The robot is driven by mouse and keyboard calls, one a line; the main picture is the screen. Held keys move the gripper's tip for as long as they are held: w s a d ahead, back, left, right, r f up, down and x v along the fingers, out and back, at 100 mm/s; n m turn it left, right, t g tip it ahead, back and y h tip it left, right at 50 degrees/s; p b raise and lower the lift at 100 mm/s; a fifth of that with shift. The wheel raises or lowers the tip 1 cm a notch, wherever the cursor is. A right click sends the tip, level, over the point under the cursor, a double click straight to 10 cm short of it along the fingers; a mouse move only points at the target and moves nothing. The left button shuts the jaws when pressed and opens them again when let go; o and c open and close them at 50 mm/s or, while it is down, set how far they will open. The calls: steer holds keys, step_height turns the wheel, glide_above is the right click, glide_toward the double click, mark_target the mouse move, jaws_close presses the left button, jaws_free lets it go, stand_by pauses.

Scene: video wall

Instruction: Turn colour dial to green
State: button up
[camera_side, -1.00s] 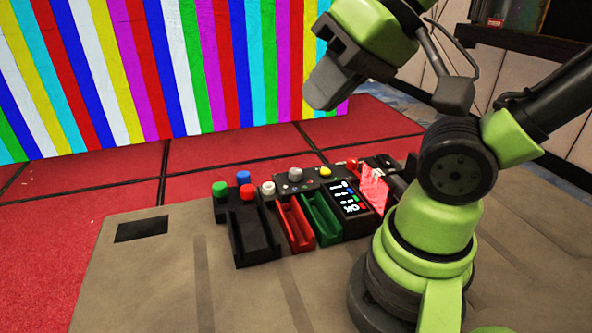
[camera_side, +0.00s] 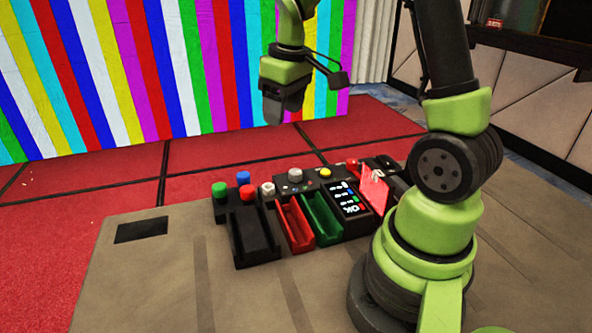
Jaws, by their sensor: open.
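A console of controls sits on the table. A grey round dial (camera_side: 295,175) stands on a black box with small coloured marks in front of it; its pointer direction is too small to tell. A white knob (camera_side: 268,188) stands to its left. I cannot tell for certain which of these is the colour dial. My gripper (camera_side: 283,113) hangs above and behind the console, pointing down, apart from everything. It is open, with nothing seen between the fingers.
Green (camera_side: 219,189), blue (camera_side: 243,176), red (camera_side: 248,191) and yellow (camera_side: 325,172) buttons surround the dials. Black (camera_side: 254,236), red (camera_side: 296,226) and green (camera_side: 322,219) trays lie in front, beside a small lit screen (camera_side: 345,198). A striped video wall (camera_side: 120,70) stands behind.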

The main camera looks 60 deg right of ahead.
steer(key=n+g, duration=0.1)
steer(key=g, duration=0.1)
glide_above(296, 171)
step_height(296, 171, down, 7)
step_height(296, 171, down, 10)
steer(key=shift+f, duration=0.1)
steer(key=c, duration=0.9)
